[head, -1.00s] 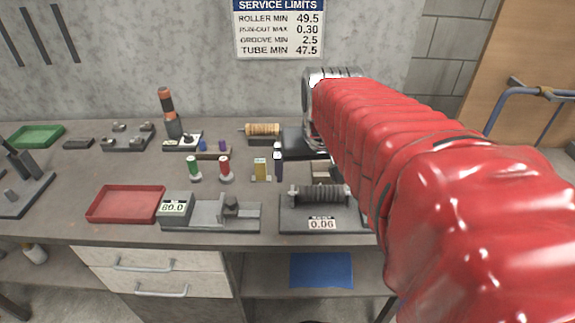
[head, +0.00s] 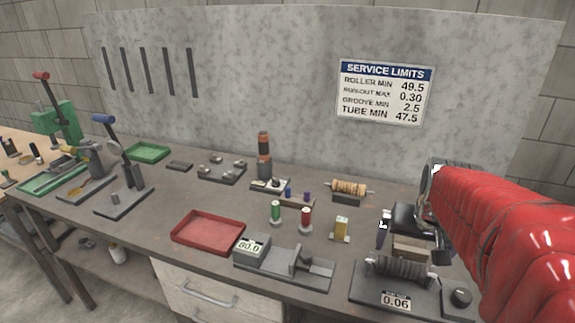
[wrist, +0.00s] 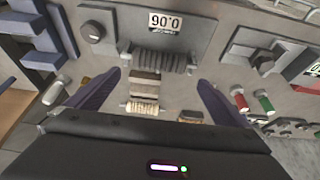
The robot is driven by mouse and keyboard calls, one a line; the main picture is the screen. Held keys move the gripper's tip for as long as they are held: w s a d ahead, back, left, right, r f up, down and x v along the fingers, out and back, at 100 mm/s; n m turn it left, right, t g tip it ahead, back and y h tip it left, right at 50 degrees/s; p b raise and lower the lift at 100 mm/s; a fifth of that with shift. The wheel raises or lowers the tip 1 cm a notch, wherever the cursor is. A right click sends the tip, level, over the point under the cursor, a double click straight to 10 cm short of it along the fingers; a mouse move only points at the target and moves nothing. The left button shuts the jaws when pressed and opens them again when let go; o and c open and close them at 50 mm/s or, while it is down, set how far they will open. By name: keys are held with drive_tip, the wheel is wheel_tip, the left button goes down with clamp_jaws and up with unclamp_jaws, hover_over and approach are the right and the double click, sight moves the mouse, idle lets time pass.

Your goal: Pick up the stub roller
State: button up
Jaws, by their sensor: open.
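A short cream ribbed roller (wrist: 142,107) lies in the wrist view between my two dark fingers, beside a brown block (wrist: 146,80). It looks like the stub roller; I cannot be sure. In the head view it is hidden behind my gripper (head: 412,240). My gripper (wrist: 160,78) is open and empty, its fingers apart above the bench around the brown block. A dark grooved roller (head: 397,267) rests on the gauge reading 0.06 and shows also in the wrist view (wrist: 163,61). A longer tan roller (head: 349,187) sits on a stand at the back.
The grey wall (head: 270,100) closes off the back.

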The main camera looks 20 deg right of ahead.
sight(403, 264)
drive_tip(key=shift+x, duration=2.1)
drive_tip(key=shift+f, duration=0.1)
drive_tip(key=shift+x, duration=2.55)
drive_tip(key=shift+w+d, duration=0.1)
drive_tip(key=shift+d, duration=0.05)
drive_tip(key=shift+c, duration=0.5)
drive_tip(key=c, duration=0.9)
